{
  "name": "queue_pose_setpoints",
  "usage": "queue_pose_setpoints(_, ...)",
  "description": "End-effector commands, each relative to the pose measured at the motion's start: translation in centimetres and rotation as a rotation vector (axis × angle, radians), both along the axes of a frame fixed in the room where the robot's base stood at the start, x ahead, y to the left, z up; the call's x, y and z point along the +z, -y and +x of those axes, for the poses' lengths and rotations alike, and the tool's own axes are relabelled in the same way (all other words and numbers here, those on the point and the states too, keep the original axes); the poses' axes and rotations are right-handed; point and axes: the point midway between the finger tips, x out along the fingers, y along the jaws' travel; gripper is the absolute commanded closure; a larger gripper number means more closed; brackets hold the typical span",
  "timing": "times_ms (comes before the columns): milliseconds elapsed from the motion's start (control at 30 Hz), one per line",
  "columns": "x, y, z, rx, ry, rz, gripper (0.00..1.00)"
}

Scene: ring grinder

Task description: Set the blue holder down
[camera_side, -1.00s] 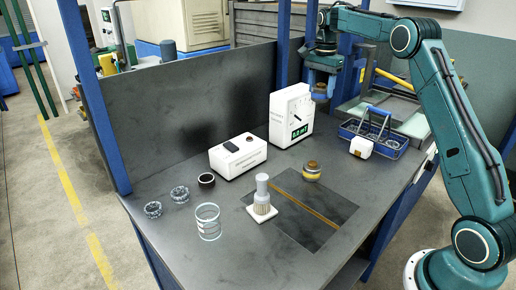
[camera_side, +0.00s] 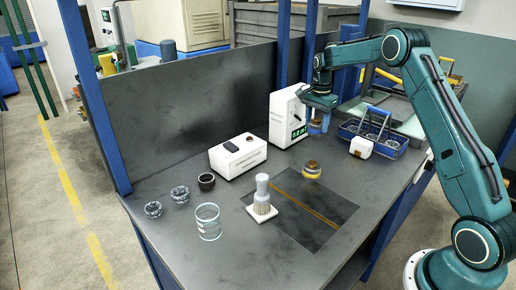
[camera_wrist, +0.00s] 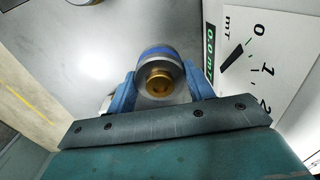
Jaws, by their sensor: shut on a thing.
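The blue holder (camera_wrist: 158,54) is in my gripper (camera_wrist: 160,90) in the wrist view, between the two blue fingers. It has a blue rim, a grey body and a brass knob in the middle. In the side view my gripper (camera_side: 317,122) hangs above the table, just right of the white dial meter, with the holder mostly hidden between the fingers. The holder appears clear of the table. The meter (camera_wrist: 275,50) stands close to the right of the holder in the wrist view.
A yellow-banded holder (camera_side: 312,170) stands at the dark mat's (camera_side: 310,222) back edge. A white box (camera_side: 238,157) is left of the meter. A blue handled basket (camera_side: 402,150) and white cube (camera_side: 361,147) stand right.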

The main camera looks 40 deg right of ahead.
Motion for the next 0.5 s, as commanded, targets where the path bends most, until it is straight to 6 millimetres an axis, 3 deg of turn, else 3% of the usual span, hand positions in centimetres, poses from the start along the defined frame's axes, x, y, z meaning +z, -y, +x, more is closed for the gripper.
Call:
queue_pose_setpoints(200,-2.5,0.0,0.1,0.0,0.002,-0.001,0.94)
queue_pose_setpoints(500,-3.2,0.0,0.1,0.0,0.004,-0.002,0.94)
